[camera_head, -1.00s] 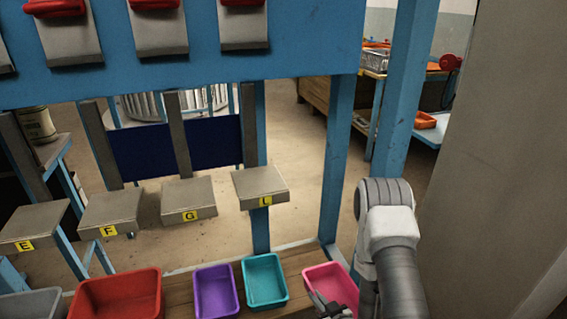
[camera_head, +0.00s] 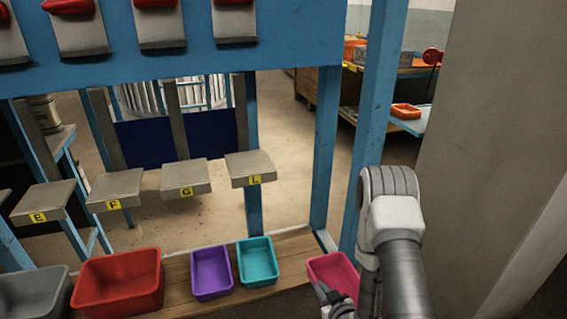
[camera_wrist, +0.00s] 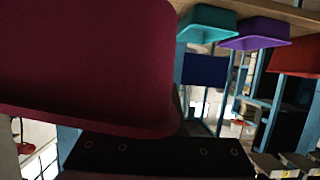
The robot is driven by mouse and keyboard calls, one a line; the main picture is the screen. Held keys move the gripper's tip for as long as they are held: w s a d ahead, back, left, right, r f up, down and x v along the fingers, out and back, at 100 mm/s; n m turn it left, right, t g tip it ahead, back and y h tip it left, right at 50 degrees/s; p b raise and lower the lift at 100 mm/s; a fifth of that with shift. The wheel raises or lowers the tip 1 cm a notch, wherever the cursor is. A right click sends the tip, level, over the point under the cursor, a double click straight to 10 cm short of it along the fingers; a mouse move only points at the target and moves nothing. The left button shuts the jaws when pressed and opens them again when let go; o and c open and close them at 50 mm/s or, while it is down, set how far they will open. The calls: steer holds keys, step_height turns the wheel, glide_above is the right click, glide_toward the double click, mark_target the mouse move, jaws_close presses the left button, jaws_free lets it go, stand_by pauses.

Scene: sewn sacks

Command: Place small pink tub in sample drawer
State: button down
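The small pink tub (camera_head: 333,270) is at the lower right of the head view, right of the teal tub and apart from it. My gripper (camera_head: 335,299) is at its near side, partly cut off by the bottom edge. In the wrist view the pink tub (camera_wrist: 85,60) looms dark and close, filling the upper left. A dark finger of my gripper (camera_wrist: 155,156) lies right against it, and the gripper appears shut on the tub's wall. The fingertips themselves are hidden. I cannot make out a sample drawer in either view.
A wooden shelf (camera_head: 180,291) holds a teal tub (camera_head: 258,262), a purple tub (camera_head: 211,272) and a red tub (camera_head: 118,282); a grey tub (camera_head: 35,292) is at far left. Plates labelled E, F, G and L (camera_head: 250,168) stand above. A blue post (camera_head: 372,120) and a wall are at right.

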steer(key=w+d+r+m+h, duration=0.2)
steer(key=w+r, duration=0.2)
steer(key=r, duration=0.4)
step_height(320, 180, up, 8)
steer(key=m+t+h, duration=0.1)
steer(key=m+h, duration=0.1)
glide_above(330, 283)
step_height(330, 283, up, 19)
steer(key=p, duration=2)
steer(key=shift+r, duration=0.2)
steer(key=shift+s+f, duration=0.1)
steer(key=shift+f, duration=0.05)
